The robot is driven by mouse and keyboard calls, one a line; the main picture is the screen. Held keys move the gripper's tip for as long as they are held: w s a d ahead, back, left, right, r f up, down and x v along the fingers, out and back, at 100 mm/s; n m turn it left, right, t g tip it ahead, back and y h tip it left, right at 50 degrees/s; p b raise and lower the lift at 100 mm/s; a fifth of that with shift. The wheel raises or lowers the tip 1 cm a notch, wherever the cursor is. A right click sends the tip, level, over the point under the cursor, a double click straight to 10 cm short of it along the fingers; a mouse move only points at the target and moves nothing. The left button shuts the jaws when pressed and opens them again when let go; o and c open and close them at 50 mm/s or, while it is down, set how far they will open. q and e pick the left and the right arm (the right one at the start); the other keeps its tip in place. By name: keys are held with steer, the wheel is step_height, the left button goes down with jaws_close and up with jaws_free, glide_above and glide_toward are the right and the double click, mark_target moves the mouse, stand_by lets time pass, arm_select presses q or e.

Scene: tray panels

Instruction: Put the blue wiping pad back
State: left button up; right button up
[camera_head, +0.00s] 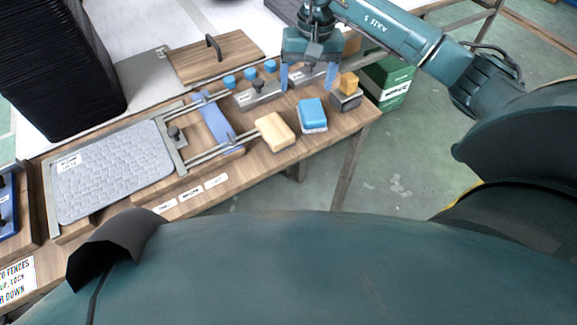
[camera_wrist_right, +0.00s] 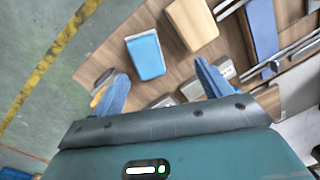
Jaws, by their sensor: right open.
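The blue wiping pad (camera_head: 312,114), with a pale underside, lies on the wooden bench top near its front edge. It sits between a tan block (camera_head: 275,132) and a dark grey holder (camera_head: 346,100) carrying a yellow block (camera_head: 348,83). My right gripper (camera_head: 308,77) is open and empty, its blue fingers pointing down behind the pad. In the right wrist view the pad (camera_wrist_right: 146,56) lies ahead of the open fingers, apart from them, beside the tan block (camera_wrist_right: 191,22). My left gripper is not in view.
A metal block with a black knob (camera_head: 258,88) and several small blue pieces (camera_head: 250,73) stand left of my right gripper. A rail frame with a lavender bar (camera_head: 215,122) and a grey textured panel (camera_head: 112,170) lie further left. A green box (camera_head: 389,83) stands beyond the bench's right end.

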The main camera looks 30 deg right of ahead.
steer(key=s+a+f+m+g+y, duration=0.1)
steer(key=s+a+f+y, duration=0.15)
steer(key=a, duration=0.35)
steer(key=s+a+f+m+y, duration=0.1)
steer(key=s+a+f+y, duration=0.15)
steer(key=a, duration=0.45)
steer(key=s+a+r+m+t+y, duration=0.2)
steer(key=a+r+m+t+y, duration=0.35)
steer(key=m, duration=0.65)
steer(key=s+a+r+m+t+y, duration=0.25)
steer(key=a+m+y, duration=0.5)
steer(key=m, duration=0.55)
steer(key=w+d+f+m+t+h, duration=0.1)
steer(key=d+f+m+t+h, duration=0.25)
steer(key=m, duration=0.55)
steer(key=d+m+t+h, duration=0.2)
steer(key=m+t+h, duration=0.3)
steer(key=m, duration=0.5)
steer(key=s+d+f+m+g+h, duration=0.2)
steer(key=s+f+m+h, duration=0.1)
steer(key=s+f+m, duration=0.2)
steer(key=s+d+f+m+g+h, duration=0.2)
steer(key=s+f+m, duration=0.3)
steer(key=f+m, duration=0.4)
steer(key=d+m+h, duration=0.1)
steer(key=m, duration=0.4)
steer(key=shift+f, duration=0.25)
